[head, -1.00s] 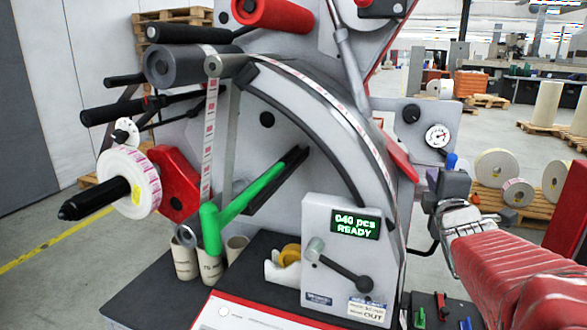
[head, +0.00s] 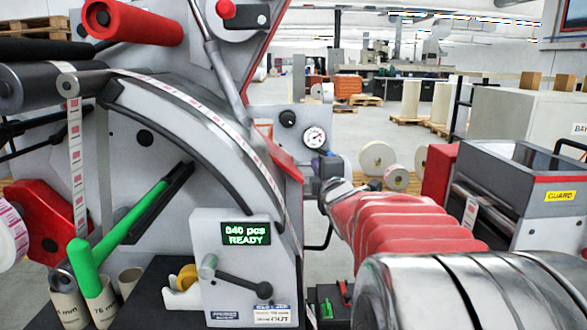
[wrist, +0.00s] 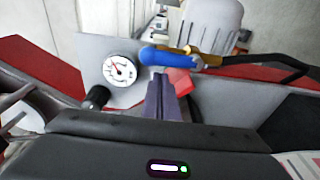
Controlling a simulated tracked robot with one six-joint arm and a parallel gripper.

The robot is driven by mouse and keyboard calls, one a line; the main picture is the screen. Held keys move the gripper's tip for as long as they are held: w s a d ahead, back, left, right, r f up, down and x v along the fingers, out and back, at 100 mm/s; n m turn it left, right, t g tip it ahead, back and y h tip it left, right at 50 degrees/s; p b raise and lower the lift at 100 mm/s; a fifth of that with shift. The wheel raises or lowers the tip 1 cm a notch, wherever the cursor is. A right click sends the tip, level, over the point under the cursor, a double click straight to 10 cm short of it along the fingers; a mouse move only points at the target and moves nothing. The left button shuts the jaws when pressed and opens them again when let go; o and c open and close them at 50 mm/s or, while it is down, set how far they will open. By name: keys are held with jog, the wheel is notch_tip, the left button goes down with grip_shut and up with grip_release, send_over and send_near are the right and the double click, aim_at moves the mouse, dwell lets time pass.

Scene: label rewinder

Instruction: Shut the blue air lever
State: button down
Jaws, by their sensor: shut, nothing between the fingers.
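The blue air lever (wrist: 163,56) shows in the wrist view, with its handle lying crosswise and its brass fitting (wrist: 188,53) at the right end, under a pale grey ribbed bowl (wrist: 205,22). My gripper (wrist: 161,80) is shut and empty. Its dark fingertips point at the lever from just below it in the picture. I cannot tell whether they touch it. A red block (wrist: 180,82) shows just right of the fingertips. In the head view my arm mostly hides the lever and gripper beside the machine's right edge.
A round gauge (wrist: 120,70) and a black knob (wrist: 96,97) sit left of my fingers; the gauge also shows in the head view (head: 314,137). The rewinder's green arm (head: 115,240) is at the left. A guarded grey machine (head: 520,195) stands at the right.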

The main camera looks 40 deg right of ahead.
jog(key=shift+s+d, duration=0.45)
jog(key=shift+s, duration=0.05)
